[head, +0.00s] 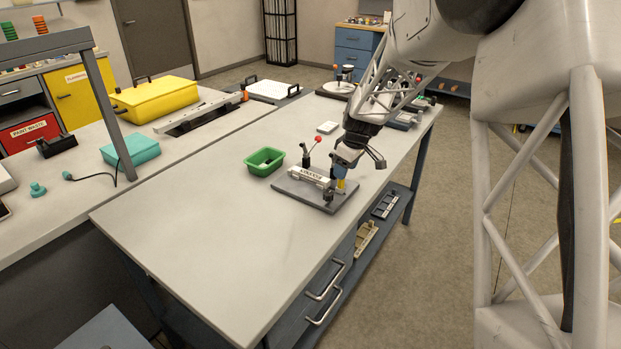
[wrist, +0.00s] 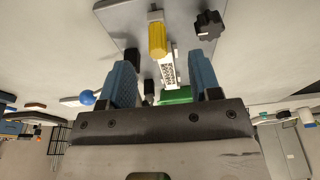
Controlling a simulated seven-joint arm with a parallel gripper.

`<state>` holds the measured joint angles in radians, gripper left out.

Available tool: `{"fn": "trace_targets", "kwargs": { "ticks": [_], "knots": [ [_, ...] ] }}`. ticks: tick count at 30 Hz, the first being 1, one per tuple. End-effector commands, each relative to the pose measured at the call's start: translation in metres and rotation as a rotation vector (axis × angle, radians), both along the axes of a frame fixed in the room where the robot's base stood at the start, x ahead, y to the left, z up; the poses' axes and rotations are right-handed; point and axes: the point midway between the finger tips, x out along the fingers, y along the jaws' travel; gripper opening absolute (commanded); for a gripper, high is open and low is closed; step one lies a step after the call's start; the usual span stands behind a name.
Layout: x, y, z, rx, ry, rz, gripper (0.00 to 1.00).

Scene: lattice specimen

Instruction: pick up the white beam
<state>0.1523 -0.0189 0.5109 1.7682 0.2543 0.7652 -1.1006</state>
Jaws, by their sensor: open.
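The white beam (head: 308,176) lies on a dark grey fixture plate (head: 290,190) on the workbench; its side shows dark markings. In the wrist view, a narrow part of the white beam (wrist: 168,70) with a dark pattern shows between my fingers. My gripper (head: 342,172) is over the right end of the fixture, pointing down, with its blue fingers apart and nothing held. In the wrist view, my gripper (wrist: 161,62) has one blue finger on each side of the beam. The arm and fingers hide the beam's right end, and I cannot tell whether they touch it.
A yellow post (wrist: 157,38) and a black knob (wrist: 208,26) stand on the plate close to my fingers. A green bin (head: 264,161) stands left of the fixture. The bench's near left is clear.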

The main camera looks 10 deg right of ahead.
Motion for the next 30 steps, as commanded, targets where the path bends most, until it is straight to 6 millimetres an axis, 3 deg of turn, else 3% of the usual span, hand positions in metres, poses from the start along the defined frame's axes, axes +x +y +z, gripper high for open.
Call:
{"fn": "trace_targets", "kwargs": {
  "ticks": [5, 11, 21, 30],
  "knots": [
    [-0.017, 0.007, 0.017, -0.001, 0.001, -0.031, 0.57],
    [-0.056, 0.019, 0.049, -0.003, 0.005, -0.103, 0.57],
    [-0.146, 0.043, 0.102, -0.008, 0.014, -0.266, 0.57],
    [-0.230, 0.059, 0.132, -0.010, 0.014, -0.415, 0.57]
  ]
}}
